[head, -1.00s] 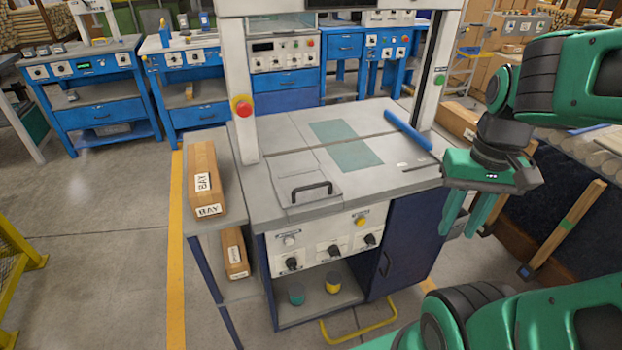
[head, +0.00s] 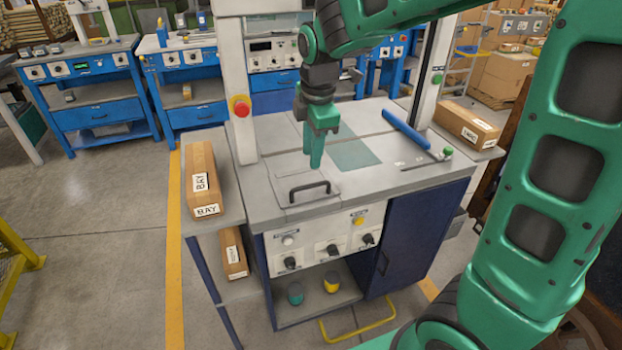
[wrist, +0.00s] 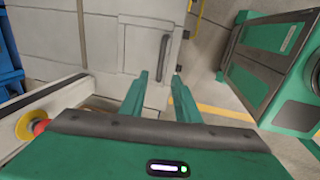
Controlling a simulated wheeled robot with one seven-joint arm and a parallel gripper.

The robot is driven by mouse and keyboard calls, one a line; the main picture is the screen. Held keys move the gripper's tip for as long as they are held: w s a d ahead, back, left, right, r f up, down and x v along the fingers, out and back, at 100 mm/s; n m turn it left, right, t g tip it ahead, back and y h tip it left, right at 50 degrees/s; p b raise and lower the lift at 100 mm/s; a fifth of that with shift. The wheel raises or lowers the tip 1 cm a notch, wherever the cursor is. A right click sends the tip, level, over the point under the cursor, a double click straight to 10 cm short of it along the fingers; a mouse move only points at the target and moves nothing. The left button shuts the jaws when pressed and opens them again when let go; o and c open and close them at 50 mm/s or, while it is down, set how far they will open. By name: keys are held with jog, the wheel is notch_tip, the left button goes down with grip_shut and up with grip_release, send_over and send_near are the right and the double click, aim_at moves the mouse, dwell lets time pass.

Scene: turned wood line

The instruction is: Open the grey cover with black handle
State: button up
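The grey cover (head: 325,178) lies flat and closed in the front left of the grey worktop. Its black handle (head: 310,189) is a bar near the cover's front edge. My gripper (head: 315,160) hangs fingers-down above the cover, just behind and above the handle in the head view. In the wrist view, the fingers of my gripper (wrist: 160,78) are apart with nothing between them. The handle (wrist: 165,55) shows beyond the fingertips, near the right edge of the cover (wrist: 145,45). The fingers do not appear to touch it.
A blue bar (head: 406,130) lies on the right of the worktop. White posts stand at both sides; the left one bears a red button (head: 241,107). A brown box (head: 202,180) sits on the left side shelf. Knobs line the front panel (head: 330,236).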

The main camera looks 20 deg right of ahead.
aim_at(310, 186)
jog(key=f, duration=0.3)
jog(key=w+f, duration=0.1)
jog(key=f, duration=0.6)
jog(key=shift+w+d, duration=0.1)
jog(key=shift+w, duration=0.3)
